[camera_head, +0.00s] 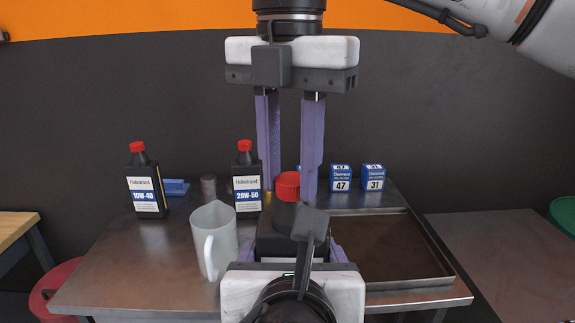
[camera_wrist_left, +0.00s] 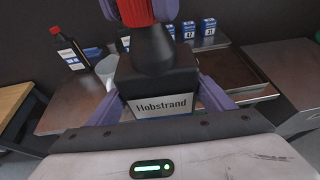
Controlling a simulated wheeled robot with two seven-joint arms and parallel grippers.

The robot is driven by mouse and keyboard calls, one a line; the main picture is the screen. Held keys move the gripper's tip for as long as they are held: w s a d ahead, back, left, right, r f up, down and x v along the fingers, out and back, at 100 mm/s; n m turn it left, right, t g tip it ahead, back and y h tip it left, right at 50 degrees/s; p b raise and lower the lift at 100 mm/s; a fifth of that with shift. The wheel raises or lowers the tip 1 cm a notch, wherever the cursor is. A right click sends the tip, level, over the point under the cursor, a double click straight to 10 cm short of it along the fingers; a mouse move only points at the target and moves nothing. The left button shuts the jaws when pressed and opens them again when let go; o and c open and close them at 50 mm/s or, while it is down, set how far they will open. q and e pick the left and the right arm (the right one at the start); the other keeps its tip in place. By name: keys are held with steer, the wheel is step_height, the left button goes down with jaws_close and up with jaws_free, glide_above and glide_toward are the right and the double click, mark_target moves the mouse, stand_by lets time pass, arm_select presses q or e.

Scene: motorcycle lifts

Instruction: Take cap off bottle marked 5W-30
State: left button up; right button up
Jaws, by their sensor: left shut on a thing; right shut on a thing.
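A black oil bottle (camera_head: 270,237) stands upright in front of me, held off the table by my left gripper (camera_head: 291,247). In the left wrist view the purple fingers clasp the bottle (camera_wrist_left: 160,78) from both sides. Its label reads Hobstrand there; the grade marking is not visible. The bottle's red cap (camera_head: 288,186) is at the top of the neck; it also shows in the left wrist view (camera_wrist_left: 137,12). My right gripper (camera_head: 289,190) points straight down from above, its purple fingers on both sides of the cap and shut on it.
A 10W-40 bottle (camera_head: 147,185) and a 20W-50 bottle (camera_head: 247,190) with red caps stand on the metal table (camera_head: 150,270). A tray (camera_head: 400,285) is on the right. Blue filter boxes (camera_head: 341,178) stand behind it.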

steer(key=n, duration=0.4)
steer(key=shift+w+n, duration=0.15)
steer(key=shift+n, duration=0.25)
steer(key=n, duration=0.6)
steer(key=shift+d+n, duration=0.15)
steer(key=shift+n, duration=0.15)
steer(key=n, duration=0.6)
steer(key=shift+d+r+n, duration=0.1)
steer(key=shift+n, duration=0.2)
steer(key=n, duration=1)
steer(key=shift+w, duration=0.1)
steer(key=n, duration=0.6)
steer(key=shift+w+n, duration=0.15)
steer(key=shift+n, duration=0.15)
steer(key=n, duration=0.6)
steer(key=shift+w, duration=0.1)
steer(key=n, duration=0.6)
steer(key=shift+w+a+r, duration=0.1)
steer(key=shift+a, duration=0.1)
